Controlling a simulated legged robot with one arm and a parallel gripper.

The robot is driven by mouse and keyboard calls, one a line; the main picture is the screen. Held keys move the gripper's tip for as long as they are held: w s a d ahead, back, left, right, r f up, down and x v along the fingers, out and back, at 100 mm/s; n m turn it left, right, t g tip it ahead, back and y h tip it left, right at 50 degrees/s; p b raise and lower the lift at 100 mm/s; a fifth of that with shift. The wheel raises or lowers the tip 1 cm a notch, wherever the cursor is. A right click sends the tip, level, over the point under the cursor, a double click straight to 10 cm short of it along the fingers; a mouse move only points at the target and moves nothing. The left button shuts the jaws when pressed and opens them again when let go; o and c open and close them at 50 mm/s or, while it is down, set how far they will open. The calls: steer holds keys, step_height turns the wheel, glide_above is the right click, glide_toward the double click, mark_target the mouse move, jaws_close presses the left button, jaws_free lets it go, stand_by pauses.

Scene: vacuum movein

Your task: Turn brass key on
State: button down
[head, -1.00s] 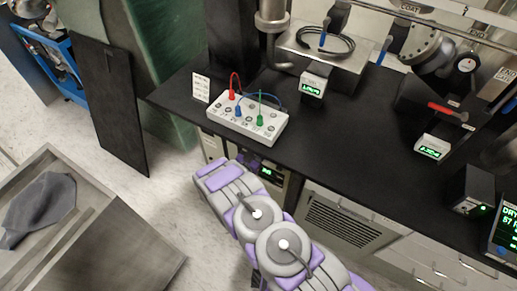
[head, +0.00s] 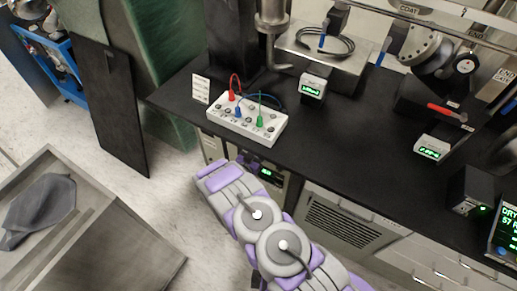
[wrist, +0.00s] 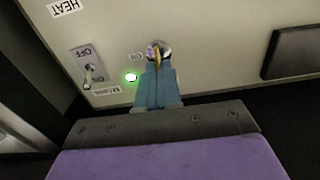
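The brass key (wrist: 158,58) sits in a round metal lock (wrist: 152,47) on a pale panel in the wrist view. It stands roughly upright in the picture, and an ON label (wrist: 136,57) is left of the lock. My gripper (wrist: 157,72) has its blue fingers close together at the key and looks shut on its lower part. The fingers hide part of the key. A green light (wrist: 131,77) glows just left of the fingers. In the head view my arm reaches to the bench front, and the key and fingertips are hidden.
A toggle switch (wrist: 90,72) with OFF and ON labels is left of the fingers. A dark block (wrist: 291,54) is at the right. The black bench (head: 340,140) carries a white box with cables (head: 246,122). A steel cart (head: 95,225) stands at the left.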

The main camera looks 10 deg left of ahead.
steer(key=m+p, duration=0.2)
steer(key=m, duration=0.4)
steer(key=f+m+p, duration=0.1)
steer(key=m+p, duration=0.1)
steer(key=m, duration=0.3)
steer(key=d+m+p, duration=0.1)
steer(key=m+p, duration=0.2)
steer(key=m, duration=0.3)
steer(key=shift+s+f+m, duration=0.2)
steer(key=shift+s+m, duration=0.1)
stand_by(0.6)
steer(key=c, duration=1.5)
jaws_free()
steer(key=shift+f, duration=0.1)
steer(key=shift+o, duration=0.9)
